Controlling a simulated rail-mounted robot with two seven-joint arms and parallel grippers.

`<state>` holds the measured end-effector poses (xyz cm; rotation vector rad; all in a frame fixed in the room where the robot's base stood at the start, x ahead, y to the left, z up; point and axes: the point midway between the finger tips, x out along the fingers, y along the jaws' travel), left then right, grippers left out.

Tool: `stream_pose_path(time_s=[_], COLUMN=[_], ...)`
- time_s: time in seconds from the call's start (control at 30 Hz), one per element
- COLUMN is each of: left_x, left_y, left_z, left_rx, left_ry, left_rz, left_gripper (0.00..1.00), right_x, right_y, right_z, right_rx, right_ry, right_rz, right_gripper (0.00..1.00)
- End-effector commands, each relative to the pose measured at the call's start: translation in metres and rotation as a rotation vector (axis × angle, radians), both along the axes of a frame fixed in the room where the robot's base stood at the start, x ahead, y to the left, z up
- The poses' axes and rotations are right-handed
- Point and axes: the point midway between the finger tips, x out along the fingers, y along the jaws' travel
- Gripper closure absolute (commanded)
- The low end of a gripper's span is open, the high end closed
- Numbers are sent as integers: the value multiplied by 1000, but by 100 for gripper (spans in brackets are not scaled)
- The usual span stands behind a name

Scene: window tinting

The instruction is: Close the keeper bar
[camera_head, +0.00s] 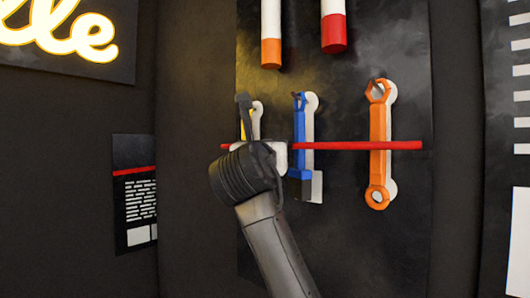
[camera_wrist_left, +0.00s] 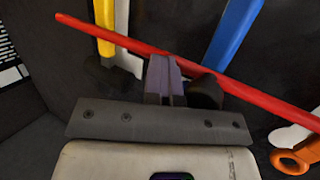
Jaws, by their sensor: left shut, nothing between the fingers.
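The keeper bar is a thin red bar (camera_head: 345,145) that runs level across the front of the hanging tools in the head view. In the left wrist view it slants from upper left to lower right (camera_wrist_left: 255,97). My left gripper (camera_head: 244,100) is in front of the bar's left part, near the yellow tool, and my wrist hides some of the bar. In the left wrist view the left gripper's fingers (camera_wrist_left: 165,68) are together and empty, right at the bar. I cannot tell whether they touch it. My right gripper is not in view.
A yellow tool (camera_wrist_left: 105,25), a blue tool (camera_head: 300,135) and an orange wrench (camera_head: 379,140) hang on white holders on the dark board. Two white tubes with orange (camera_head: 271,53) and red (camera_head: 334,33) ends hang above.

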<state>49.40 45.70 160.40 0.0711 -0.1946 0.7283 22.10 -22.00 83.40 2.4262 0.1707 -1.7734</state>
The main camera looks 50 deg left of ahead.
Motion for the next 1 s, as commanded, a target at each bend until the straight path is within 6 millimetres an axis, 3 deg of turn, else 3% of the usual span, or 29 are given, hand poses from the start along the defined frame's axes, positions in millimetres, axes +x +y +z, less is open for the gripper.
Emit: stream_pose_path(time_s=[0.03,0.47,0.7,1.0], left_x=[8,4,-31,-90], left_y=[-2,-4,-18,-30], left_z=[-5,-10,-19,-22], left_rx=[-3,-5,-2,-1], left_ry=[18,21,6,0], left_rz=[-13,-17,-22,-17], left_gripper=[100,100,100,100], right_x=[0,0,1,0], right_y=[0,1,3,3], right_z=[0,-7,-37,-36], right_rx=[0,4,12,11], right_ry=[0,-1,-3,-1], right_rz=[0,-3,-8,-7], right_gripper=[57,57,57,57])
